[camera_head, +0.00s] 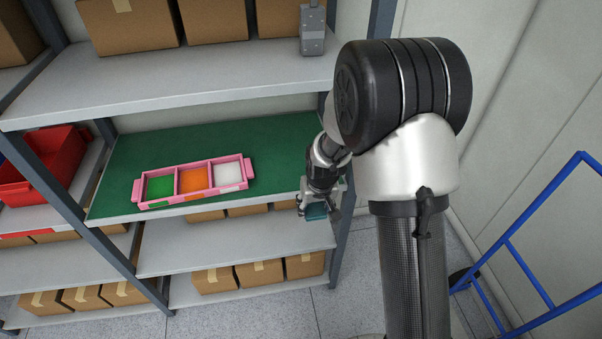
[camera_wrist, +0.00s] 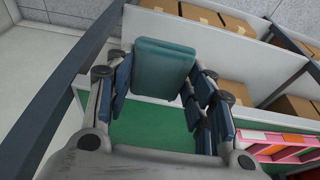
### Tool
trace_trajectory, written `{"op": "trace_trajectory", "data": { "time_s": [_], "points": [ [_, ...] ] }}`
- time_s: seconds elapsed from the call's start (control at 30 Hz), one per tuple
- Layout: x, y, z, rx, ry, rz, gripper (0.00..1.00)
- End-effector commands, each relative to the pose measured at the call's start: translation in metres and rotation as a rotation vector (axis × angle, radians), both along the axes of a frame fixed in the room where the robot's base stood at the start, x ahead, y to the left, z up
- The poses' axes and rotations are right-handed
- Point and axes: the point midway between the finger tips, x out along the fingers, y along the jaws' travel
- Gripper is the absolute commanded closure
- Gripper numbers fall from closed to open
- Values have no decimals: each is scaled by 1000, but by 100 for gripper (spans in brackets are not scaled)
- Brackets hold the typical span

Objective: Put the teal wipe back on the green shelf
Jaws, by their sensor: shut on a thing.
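The teal wipe (camera_wrist: 163,68) is a flat, rounded block in the wrist view, held between the two fingers of my gripper (camera_wrist: 158,90). In the head view the teal wipe (camera_head: 316,211) shows just below my gripper (camera_head: 320,200), at the right front corner of the green shelf. The green shelf (camera_head: 215,138) has a green top and a pale front edge. It also shows in the wrist view (camera_wrist: 150,128), behind and below the wipe. My arm hides the shelf's right end in the head view. I cannot tell whether the wipe touches the shelf.
A pink tray (camera_head: 249,168) with green, orange and white compartments stands on the green shelf's front half. A shelf post (camera_head: 350,205) is close right of my gripper. A red bin (camera_head: 55,150) is at left. Cardboard boxes fill lower shelves. The shelf's back is clear.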

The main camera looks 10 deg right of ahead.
Motion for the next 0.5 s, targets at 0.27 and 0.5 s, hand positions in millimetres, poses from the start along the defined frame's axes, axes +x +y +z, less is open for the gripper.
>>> {"op": "trace_trajectory", "data": {
  "time_s": [0.27, 0.5],
  "points": [
    [49, 2, -9, 0, -7, 3, 68],
    [108, 2, -9, 0, -6, 3, 68]
  ]
}}
